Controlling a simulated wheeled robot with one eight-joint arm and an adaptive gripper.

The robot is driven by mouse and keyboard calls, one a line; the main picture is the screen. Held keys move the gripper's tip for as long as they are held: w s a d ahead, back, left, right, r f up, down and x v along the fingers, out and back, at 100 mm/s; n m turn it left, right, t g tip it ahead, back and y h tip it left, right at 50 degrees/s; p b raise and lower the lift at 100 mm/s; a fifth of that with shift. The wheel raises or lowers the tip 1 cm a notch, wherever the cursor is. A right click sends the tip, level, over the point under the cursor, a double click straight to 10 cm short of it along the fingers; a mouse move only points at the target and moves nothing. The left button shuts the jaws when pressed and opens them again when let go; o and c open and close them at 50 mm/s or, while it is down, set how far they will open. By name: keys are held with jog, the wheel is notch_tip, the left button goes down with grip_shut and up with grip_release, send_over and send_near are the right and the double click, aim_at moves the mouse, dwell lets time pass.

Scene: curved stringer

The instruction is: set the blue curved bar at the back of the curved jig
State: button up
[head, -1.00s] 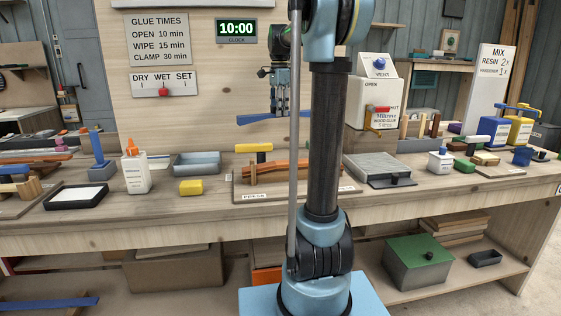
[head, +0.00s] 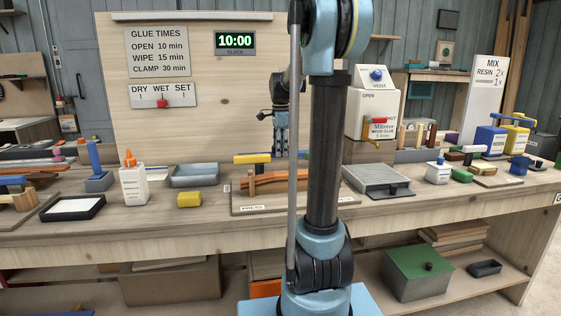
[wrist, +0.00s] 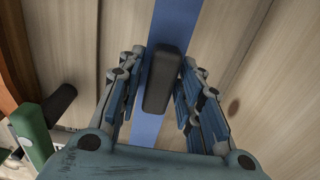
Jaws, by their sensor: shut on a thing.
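My gripper (head: 280,147) is low over the bench, just behind the curved jig. In the wrist view the gripper (wrist: 163,88) has its fingers on both sides of a dark rounded block. The blue bar (wrist: 181,25) runs lengthwise through the picture beneath that block. The bar cannot be made out in the head view. What looks like the curved jig, a board with orange-brown curved strips (head: 267,183), lies at the middle of the bench, partly hidden by my arm. Whether the bar touches the bench or jig cannot be told.
A yellow-topped clamp (head: 252,158) stands at the jig's left end. In the wrist view a green part (wrist: 35,145) and a black cylinder (wrist: 60,101) are close on the left. A yellow block (head: 189,199), grey tray (head: 195,180) and glue bottle (head: 132,185) stand left.

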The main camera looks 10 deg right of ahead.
jog(key=shift+f, duration=2.05)
jog(key=o, duration=1.2)
jog(key=shift+f, duration=0.1)
notch_tip(320, 180, up, 12)
jog(key=shift+r, duration=0.1)
jog(key=shift+s, duration=0.1)
